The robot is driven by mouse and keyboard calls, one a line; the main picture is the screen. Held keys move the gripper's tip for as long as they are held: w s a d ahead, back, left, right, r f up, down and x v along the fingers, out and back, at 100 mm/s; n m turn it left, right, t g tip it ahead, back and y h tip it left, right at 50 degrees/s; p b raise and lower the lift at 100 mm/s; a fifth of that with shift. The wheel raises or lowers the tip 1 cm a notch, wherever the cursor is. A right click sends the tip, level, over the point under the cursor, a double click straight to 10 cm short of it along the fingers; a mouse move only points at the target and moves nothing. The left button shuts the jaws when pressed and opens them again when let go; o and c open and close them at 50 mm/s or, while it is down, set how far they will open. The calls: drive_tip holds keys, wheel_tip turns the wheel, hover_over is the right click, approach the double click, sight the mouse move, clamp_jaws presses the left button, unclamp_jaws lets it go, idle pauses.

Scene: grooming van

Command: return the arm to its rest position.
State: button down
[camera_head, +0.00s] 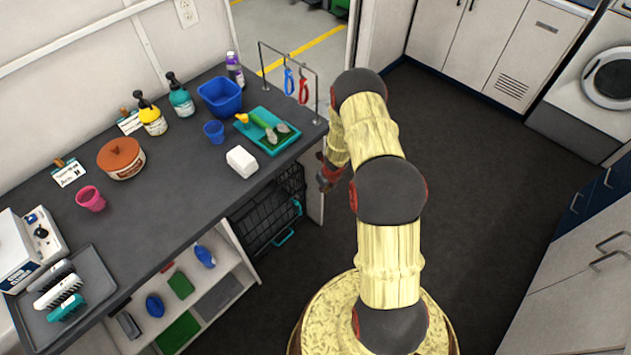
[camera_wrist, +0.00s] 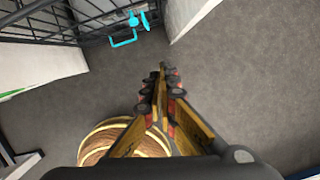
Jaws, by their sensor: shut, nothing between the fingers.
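My gripper (camera_head: 327,181) is at the right end of the dark counter (camera_head: 180,215), beside its edge and below the level of its top. In the wrist view my gripper (camera_wrist: 165,85) points down over the grey floor. Its fingers are together with nothing between them. My arm rises from my round base and bends over toward the counter's end. The arm partly hides the gripper in the head view.
A teal tray (camera_head: 267,131) and a rack with blue and red loops (camera_head: 290,85) stand near the counter's right end. Below is a black wire crate with a cyan latch (camera_wrist: 124,40). The dark floor (camera_head: 480,170) to the right is clear, up to white cabinets.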

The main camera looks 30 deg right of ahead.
drive_tip(key=shift+r, duration=0.15)
drive_tip(key=s+d+r+m+g+h, duration=0.25)
drive_tip(key=s+d+m, duration=0.4)
drive_tip(key=m, duration=0.65)
drive_tip(key=s+a+r+m+g+h, duration=0.1)
drive_tip(key=s+r+m, duration=0.2)
drive_tip(key=r+m, duration=0.4)
drive_tip(key=s+r+m+h, duration=0.15)
drive_tip(key=r+m, duration=0.25)
drive_tip(key=r, duration=0.5)
drive_tip(key=s+a+r+m+t+y, duration=0.1)
drive_tip(key=s+a+r+m, duration=0.3)
drive_tip(key=a+r, duration=0.5)
drive_tip(key=s+a+r+m+t+y, duration=0.2)
drive_tip(key=s+a+r, duration=0.4)
drive_tip(key=r, duration=1.1)
drive_tip(key=s+a+r+m+t+y, duration=0.2)
drive_tip(key=s+a+r+m, duration=0.4)
drive_tip(key=a+r, duration=0.7)
drive_tip(key=shift+a+r+t, duration=0.15)
drive_tip(key=shift+a+t, duration=0.25)
drive_tip(key=shift+t, duration=0.25)
